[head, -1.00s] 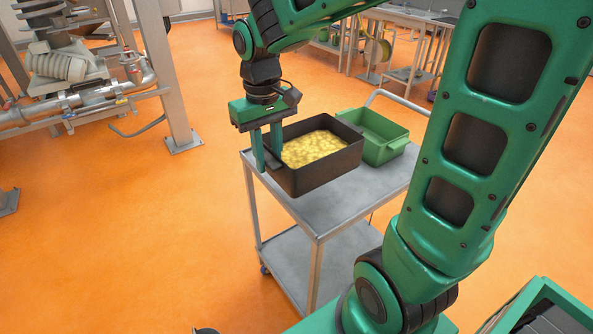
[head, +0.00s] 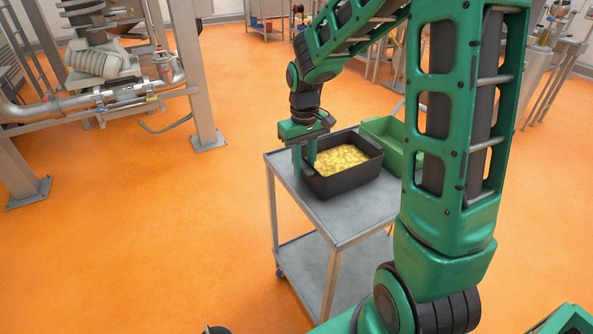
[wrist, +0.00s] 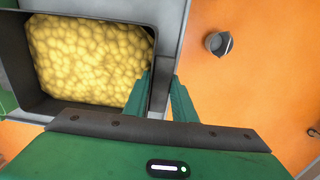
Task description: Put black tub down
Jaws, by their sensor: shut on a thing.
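The black tub (head: 345,183) is full of yellow, lumpy pieces (head: 341,159). It is upright at the upper shelf of a metal cart (head: 335,220), and its base looks level with the shelf. I cannot tell for sure whether it bears fully on it. My gripper (head: 304,174) points down at the tub's left end and is shut on its rim there. In the wrist view the tub (wrist: 14,72) fills the upper left, with its end wall between my two fingers (wrist: 160,85).
A green tub (head: 388,129) stands behind the black tub on the cart, partly hidden by my arm. The shelf in front of the black tub is bare. A small grey round object (wrist: 218,43) shows over the orange floor. Metal machinery (head: 125,95) stands at left.

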